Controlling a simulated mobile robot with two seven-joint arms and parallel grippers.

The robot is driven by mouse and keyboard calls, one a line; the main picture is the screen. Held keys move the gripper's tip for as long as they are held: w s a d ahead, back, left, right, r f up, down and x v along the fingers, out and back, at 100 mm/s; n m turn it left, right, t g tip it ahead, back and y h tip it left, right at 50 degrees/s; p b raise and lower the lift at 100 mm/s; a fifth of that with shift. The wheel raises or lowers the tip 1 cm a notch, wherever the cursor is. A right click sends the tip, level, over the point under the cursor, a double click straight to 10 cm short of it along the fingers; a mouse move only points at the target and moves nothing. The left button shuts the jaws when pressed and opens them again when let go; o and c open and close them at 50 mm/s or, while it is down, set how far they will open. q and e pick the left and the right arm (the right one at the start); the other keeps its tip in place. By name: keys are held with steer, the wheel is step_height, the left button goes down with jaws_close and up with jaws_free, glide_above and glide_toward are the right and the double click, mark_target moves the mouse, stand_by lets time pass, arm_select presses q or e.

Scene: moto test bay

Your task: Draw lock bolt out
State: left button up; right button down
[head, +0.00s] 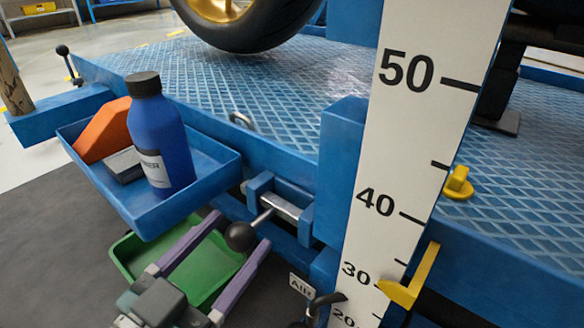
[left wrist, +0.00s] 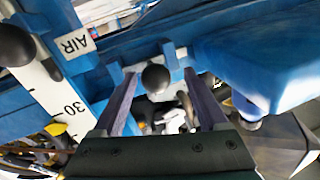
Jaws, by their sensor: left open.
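The lock bolt (head: 283,207) is a silvery bar lying in a blue bracket on the side of the blue lift platform. Its handle ends in a black ball knob (head: 240,237), which sticks out toward me. My left gripper (head: 241,231), with purple fingers, is open, one finger on each side of the knob. In the left wrist view the knob (left wrist: 155,77) shows between the fingertips (left wrist: 160,76), with a gap visible on both sides. Whether the fingertips reach past the knob is hard to tell. My right gripper is not in view.
A blue tray (head: 218,175) with a blue bottle (head: 165,140) and an orange block (head: 102,132) hangs just above left of my gripper. A green bin (head: 130,255) is below. A white height scale (head: 400,150) and an AIR label (head: 301,286) stand close on the right.

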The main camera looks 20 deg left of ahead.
arm_select(q)
steer(key=shift+d, duration=0.1)
steer(key=shift+s+r, duration=0.1)
steer(key=shift+s, duration=0.05)
steer(key=s+a+p, duration=0.1)
steer(key=s+p, duration=0.2)
steer(key=s, duration=0.6)
steer(key=shift+s+a, duration=0.3)
steer(key=shift+a, duration=0.05)
